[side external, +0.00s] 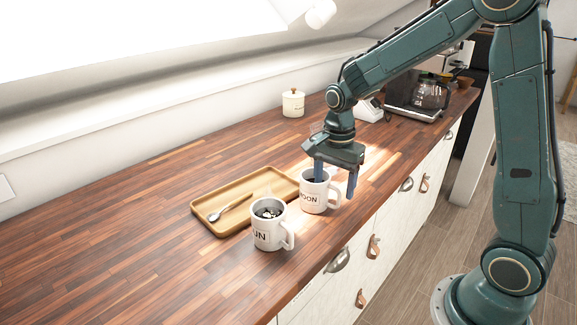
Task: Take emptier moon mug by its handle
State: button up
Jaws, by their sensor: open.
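A white mug whose visible lettering reads "OON" (312,199) stands upright on the wooden counter, its handle (335,199) to the right. Its inside looks dark, but its fill level is hard to tell. My gripper (335,184) is open and pointing down over this mug. One blue finger is at the mug's opening; the other is to the right of the handle. I cannot tell whether either finger touches the mug. A second white mug, with lettering reading "UN" (266,232), stands nearer the camera, holding dark contents with pale pieces on top.
A wooden tray (204,218) with a spoon (229,207) lies left of and behind the mugs. A lidded cream jar (293,103) and a coffee maker with a glass pot (427,94) stand farther back. The counter's front edge is close to the mugs. The left counter is clear.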

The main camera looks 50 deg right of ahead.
jog(key=shift+f, duration=0.35)
jog(key=shift+f, duration=2.45)
jog(key=shift+c, duration=0.5)
jog(key=shift+w, duration=0.1)
jog(key=c, duration=1.3)
jog(key=shift+r, duration=0.3)
jog(key=shift+r, duration=9.65)
jog(key=shift+r, duration=0.1)
